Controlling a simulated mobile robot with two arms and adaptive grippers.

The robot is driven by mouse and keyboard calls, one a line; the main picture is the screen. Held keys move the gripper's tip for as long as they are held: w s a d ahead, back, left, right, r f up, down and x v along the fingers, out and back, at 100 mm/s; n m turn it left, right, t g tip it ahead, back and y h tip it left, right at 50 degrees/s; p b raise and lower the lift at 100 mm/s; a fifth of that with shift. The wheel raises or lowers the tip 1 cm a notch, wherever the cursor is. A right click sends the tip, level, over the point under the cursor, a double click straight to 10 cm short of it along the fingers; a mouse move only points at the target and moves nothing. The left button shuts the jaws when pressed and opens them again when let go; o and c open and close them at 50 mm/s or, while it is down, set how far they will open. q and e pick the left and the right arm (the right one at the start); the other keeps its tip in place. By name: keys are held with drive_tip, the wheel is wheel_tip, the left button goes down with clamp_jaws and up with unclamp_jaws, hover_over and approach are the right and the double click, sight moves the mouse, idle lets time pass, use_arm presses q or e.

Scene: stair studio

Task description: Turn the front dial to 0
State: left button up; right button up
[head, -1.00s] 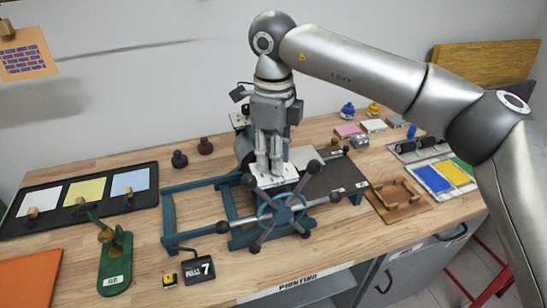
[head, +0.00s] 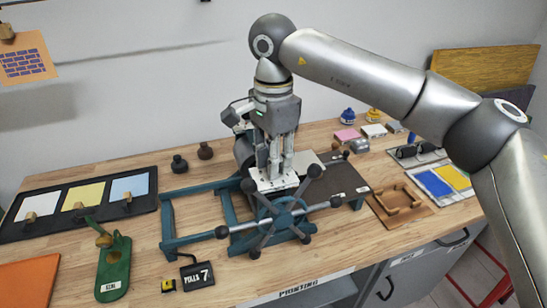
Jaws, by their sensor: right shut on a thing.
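The etching press (head: 172,236) is a teal frame with a large star wheel (head: 283,213) of grey spokes and black knobs on its front. A white plate (head: 291,187) with dark marks lies on top, behind the wheel. My right gripper (head: 275,177) points straight down at this plate, its fingers shut on a small part there. That part, apparently the front dial, is mostly hidden by the fingers, and its setting cannot be read. My left gripper is not in view.
A black counter (head: 197,275) reading "PULLS 7" stands in front of the press. A green stand (head: 113,268) and a black tray of coloured cards (head: 146,206) are at left. A brown wooden frame (head: 402,204) and ink slabs lie at right.

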drive_tip(key=n, duration=0.5)
drive_tip(key=shift+r+n, duration=0.1)
drive_tip(key=shift+n, duration=0.2)
idle(0.4)
drive_tip(key=o, duration=1.1)
drive_tip(key=shift+c, duration=0.2)
wheel_tip(320, 180, up, 12)
